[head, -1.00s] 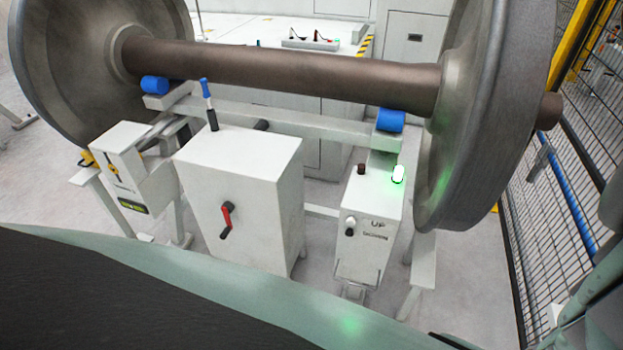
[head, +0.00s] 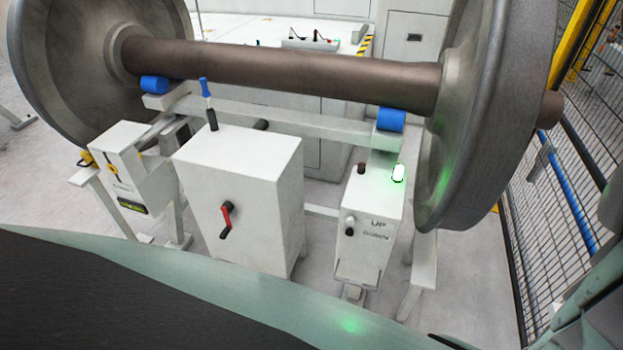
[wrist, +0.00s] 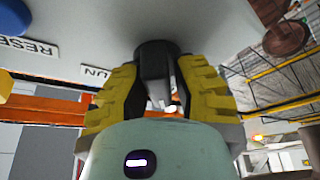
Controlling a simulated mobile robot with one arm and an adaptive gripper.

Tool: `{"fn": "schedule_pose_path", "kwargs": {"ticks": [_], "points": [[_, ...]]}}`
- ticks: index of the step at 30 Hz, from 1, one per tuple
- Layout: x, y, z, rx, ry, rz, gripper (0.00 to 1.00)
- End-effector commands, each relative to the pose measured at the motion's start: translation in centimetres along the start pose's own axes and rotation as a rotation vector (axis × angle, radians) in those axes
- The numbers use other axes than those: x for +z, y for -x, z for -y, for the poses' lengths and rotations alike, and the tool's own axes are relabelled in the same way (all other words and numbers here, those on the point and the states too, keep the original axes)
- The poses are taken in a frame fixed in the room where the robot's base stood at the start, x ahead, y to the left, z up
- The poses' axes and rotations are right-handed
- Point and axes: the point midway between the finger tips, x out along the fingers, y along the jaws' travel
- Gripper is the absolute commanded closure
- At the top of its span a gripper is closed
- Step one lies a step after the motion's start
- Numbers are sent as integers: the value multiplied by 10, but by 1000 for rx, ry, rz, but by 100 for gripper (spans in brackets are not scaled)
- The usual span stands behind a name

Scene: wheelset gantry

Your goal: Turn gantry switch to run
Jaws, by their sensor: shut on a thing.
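The gantry switch (wrist: 153,62) shows in the wrist view as a dark knob on a pale grey panel (wrist: 100,18). My gripper (wrist: 160,82) has its two yellow ridged fingers on either side of the knob and is shut on it. The knob's exact pointing direction cannot be told. The head view does not show my gripper or this switch clearly.
In the wrist view, a blue button (wrist: 14,16) is at top left and a reddish-brown round part (wrist: 288,38) at top right. In the head view, a wheelset axle (head: 280,68) spans the stand, with a lit green lamp (head: 398,173) below and mesh fencing (head: 545,220) right.

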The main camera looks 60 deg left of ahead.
Motion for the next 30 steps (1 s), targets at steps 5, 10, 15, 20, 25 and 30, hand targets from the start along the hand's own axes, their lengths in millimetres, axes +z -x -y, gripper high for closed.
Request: {"fn": "schedule_pose_path", "kwargs": {"ticks": [5, 10, 15, 20, 25, 30], "points": [[2, 0, 1, -1, -11, 6, 100], [2, 0, 1, 5, -22, 6, 100], [2, 0, 1, 11, -35, 6, 100], [2, 0, 1, 17, -49, 6, 100], [2, 0, 1, 25, -64, 6, 100], [3, -1, 1, 34, -85, 6, 100]]}}
